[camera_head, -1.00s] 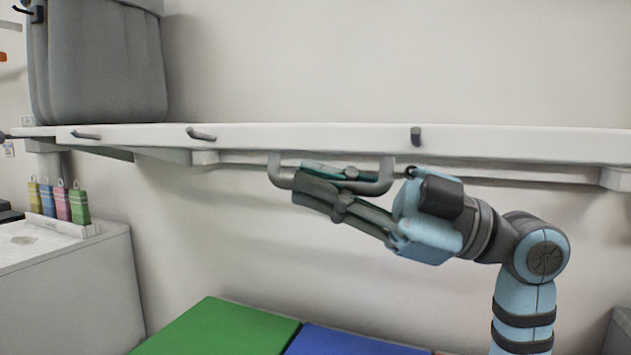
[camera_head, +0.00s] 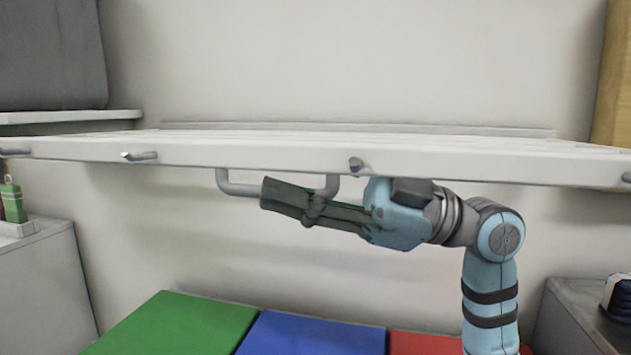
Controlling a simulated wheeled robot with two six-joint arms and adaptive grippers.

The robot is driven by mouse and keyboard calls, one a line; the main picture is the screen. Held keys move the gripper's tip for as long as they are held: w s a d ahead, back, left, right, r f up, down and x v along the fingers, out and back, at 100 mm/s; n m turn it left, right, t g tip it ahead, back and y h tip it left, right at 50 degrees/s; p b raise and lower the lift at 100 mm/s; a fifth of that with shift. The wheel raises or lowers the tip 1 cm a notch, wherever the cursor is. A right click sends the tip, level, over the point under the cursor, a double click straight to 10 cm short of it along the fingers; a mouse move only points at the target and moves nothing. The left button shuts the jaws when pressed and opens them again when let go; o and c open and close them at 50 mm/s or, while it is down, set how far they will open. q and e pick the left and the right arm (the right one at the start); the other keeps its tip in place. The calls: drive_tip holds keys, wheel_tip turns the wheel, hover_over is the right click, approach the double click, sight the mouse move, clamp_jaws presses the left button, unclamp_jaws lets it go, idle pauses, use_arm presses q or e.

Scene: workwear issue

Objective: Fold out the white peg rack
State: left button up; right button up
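The white peg rack (camera_head: 250,152) stands out from the wall, close to level, with its slatted top seen at a very flat angle. Grey pegs (camera_head: 141,156) stick out of its front edge. A grey U-shaped handle (camera_head: 236,188) hangs under that edge. My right gripper (camera_head: 283,197) reaches in from the right below the rack, its fingers closed around the handle's lower bar. The near finger hides part of the bar, and the far finger is mostly hidden. My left gripper is out of view.
Green (camera_head: 180,325), blue (camera_head: 310,338) and red (camera_head: 425,344) panels lie below. A grey bag (camera_head: 50,55) sits on a shelf (camera_head: 70,117) at left. A cabinet (camera_head: 45,285) stands lower left, another surface (camera_head: 570,310) lower right.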

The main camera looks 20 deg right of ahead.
drive_tip(key=v, duration=0.5)
drive_tip(key=shift+s+d+r, duration=0.1)
